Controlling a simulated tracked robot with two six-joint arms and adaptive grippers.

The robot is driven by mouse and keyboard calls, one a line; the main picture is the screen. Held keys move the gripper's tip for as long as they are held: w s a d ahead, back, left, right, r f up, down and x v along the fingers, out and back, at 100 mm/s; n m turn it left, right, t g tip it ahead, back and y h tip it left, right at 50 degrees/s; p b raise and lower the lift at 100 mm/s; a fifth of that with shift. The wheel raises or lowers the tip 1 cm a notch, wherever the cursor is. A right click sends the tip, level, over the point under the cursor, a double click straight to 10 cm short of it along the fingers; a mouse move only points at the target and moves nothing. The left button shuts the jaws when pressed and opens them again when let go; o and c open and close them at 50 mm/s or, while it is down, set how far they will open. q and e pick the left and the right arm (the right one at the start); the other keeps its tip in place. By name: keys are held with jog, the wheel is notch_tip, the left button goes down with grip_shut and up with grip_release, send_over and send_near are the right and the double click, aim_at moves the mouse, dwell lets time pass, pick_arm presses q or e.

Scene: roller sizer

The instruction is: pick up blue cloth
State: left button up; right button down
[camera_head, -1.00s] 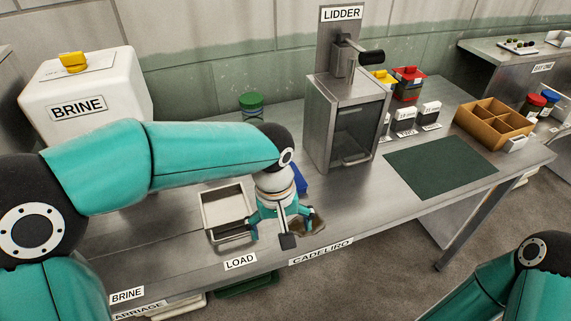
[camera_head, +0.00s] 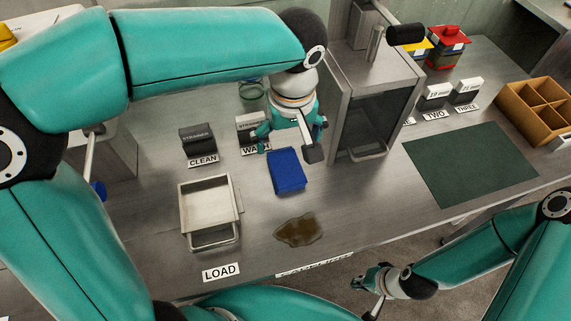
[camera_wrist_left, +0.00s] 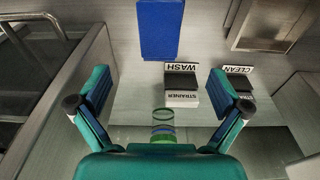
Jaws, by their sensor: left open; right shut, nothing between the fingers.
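The blue cloth (camera_head: 287,174) lies flat as a folded rectangle on the steel bench, between the load tray and the lidder machine. It also shows at the top of the left wrist view (camera_wrist_left: 158,28). My left gripper (camera_head: 287,147) is open and empty, above the bench at the cloth's far end. My right gripper (camera_head: 368,289) is shut and empty, low at the front of the bench, well away from the cloth.
A brown puddle (camera_head: 299,230) lies in front of the cloth. The steel load tray (camera_head: 182,207) is at its left. The lidder machine (camera_head: 345,85) rises close on the right. A green mat (camera_head: 470,165) lies beyond.

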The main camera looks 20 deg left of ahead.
pick_arm(q)
send_over(286, 167)
jog(key=f, duration=0.4)
jog(key=s+f, duration=0.1)
jog(key=f, duration=0.2)
jog(key=shift+d, duration=0.1)
jog(key=f, duration=0.3)
jog(key=w+f+p, duration=0.1)
jog(key=f, duration=0.1)
jog(key=shift+r, duration=0.1)
jog(key=c, duration=1.2)
notch_tip(286, 167, up, 20)
jog(key=shift+s, duration=0.1)
